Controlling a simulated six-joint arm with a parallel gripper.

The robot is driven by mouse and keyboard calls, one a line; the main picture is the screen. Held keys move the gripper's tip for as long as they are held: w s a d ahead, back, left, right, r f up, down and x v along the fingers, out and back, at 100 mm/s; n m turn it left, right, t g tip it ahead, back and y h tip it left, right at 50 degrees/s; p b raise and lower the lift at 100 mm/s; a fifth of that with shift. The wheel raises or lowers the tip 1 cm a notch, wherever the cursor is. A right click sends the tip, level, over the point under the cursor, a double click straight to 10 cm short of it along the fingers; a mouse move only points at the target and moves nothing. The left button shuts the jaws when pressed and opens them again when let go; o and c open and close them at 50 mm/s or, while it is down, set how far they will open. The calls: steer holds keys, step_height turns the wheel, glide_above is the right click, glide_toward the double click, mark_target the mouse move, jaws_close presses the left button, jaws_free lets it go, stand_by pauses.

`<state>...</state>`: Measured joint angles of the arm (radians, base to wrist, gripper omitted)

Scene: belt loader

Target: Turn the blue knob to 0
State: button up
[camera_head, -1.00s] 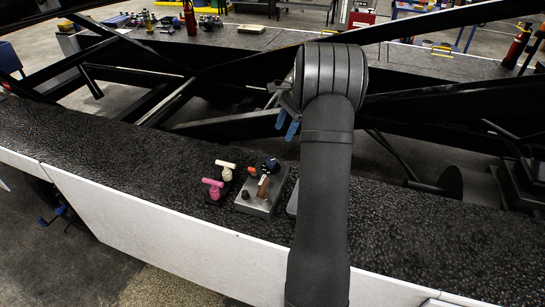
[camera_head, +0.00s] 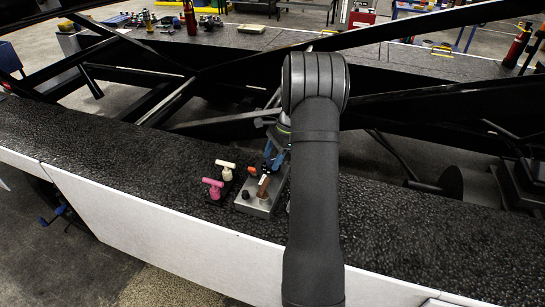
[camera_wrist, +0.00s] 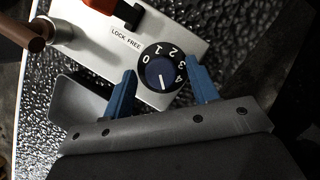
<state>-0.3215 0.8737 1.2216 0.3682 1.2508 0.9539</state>
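The blue knob (camera_wrist: 159,72) sits on a black dial marked 0 to 4 on a grey metal panel (camera_wrist: 185,27) in the wrist view. A white line on the knob runs from near its middle toward the picture's bottom, where no numeral shows; the 0 is at the dial's left. My gripper (camera_wrist: 161,66) is open, with one blue finger on each side of the dial. Whether the fingers touch the knob is unclear. In the head view my gripper (camera_head: 271,158) is over the back of the control box (camera_head: 256,205), largely hiding the knob.
The box also carries a brown-handled lever (camera_head: 263,188) and an orange part (camera_head: 252,171), beside a "LOCK FREE" label (camera_wrist: 127,40). Pink (camera_head: 213,187) and cream (camera_head: 226,168) T-handles stand to its left. Black frame beams lie behind the dark textured ledge (camera_head: 120,160).

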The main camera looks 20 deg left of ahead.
steer(key=c, duration=0.9)
steer(key=shift+c, duration=0.2)
steer(key=shift+n, duration=0.3)
steer(key=n, duration=0.2)
steer(key=n+g+h, duration=0.1)
steer(key=n, duration=0.1)
steer(key=shift+w+a+h, duration=0.1)
steer(key=shift+a+h, duration=0.05)
steer(key=shift+h, duration=0.15)
steer(key=shift+n+h, duration=0.8)
steer(key=shift+n, duration=1.3)
steer(key=o, duration=1)
